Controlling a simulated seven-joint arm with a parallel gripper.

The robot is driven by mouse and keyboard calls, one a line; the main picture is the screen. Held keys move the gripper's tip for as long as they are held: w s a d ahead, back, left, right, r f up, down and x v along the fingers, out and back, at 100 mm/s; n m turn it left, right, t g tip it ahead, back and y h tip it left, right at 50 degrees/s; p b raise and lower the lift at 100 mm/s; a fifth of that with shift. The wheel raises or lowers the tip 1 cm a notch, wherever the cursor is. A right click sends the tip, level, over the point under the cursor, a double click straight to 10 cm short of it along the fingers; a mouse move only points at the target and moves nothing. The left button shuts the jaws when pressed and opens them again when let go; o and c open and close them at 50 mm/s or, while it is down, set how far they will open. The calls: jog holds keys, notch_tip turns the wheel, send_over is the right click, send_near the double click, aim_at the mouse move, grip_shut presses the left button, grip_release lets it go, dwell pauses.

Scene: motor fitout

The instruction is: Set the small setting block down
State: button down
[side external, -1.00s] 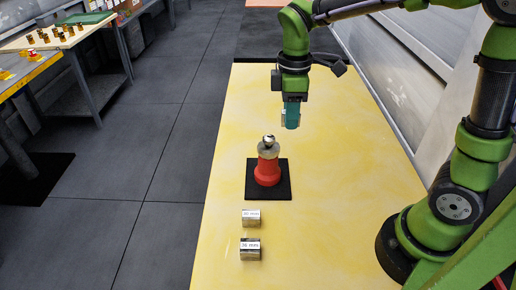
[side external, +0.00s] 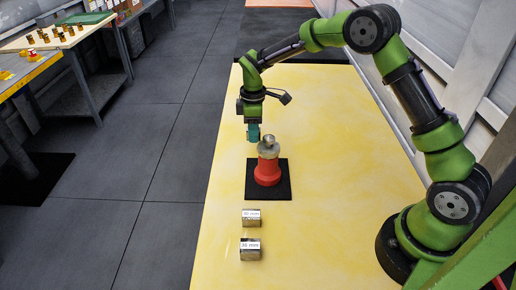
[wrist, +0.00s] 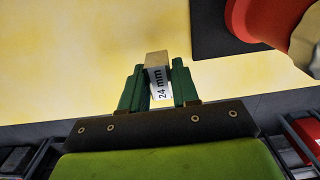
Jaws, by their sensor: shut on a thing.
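My gripper (side external: 253,138) is shut on a small metal block marked "24 mm" (wrist: 158,76). The wrist view shows the block between the two green fingers, its labelled face towards the camera. In the side view the gripper points down, just behind and left of the red motor stand (side external: 267,172), and the held block is hard to make out. In the wrist view there is bare yellow table beyond the block. I cannot tell how far the block is above the table.
The red stand, with a silver disc and knob on top, stands on a black mat (side external: 282,190); it also shows in the wrist view (wrist: 262,20). Two larger labelled metal blocks (side external: 251,218) (side external: 250,250) sit nearer on the yellow table (side external: 330,220).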

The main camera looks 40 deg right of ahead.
aim_at(254, 150)
jog(key=shift+f, duration=2.05)
jog(key=shift+f, duration=0.2)
jog(key=c, duration=0.8)
grip_release()
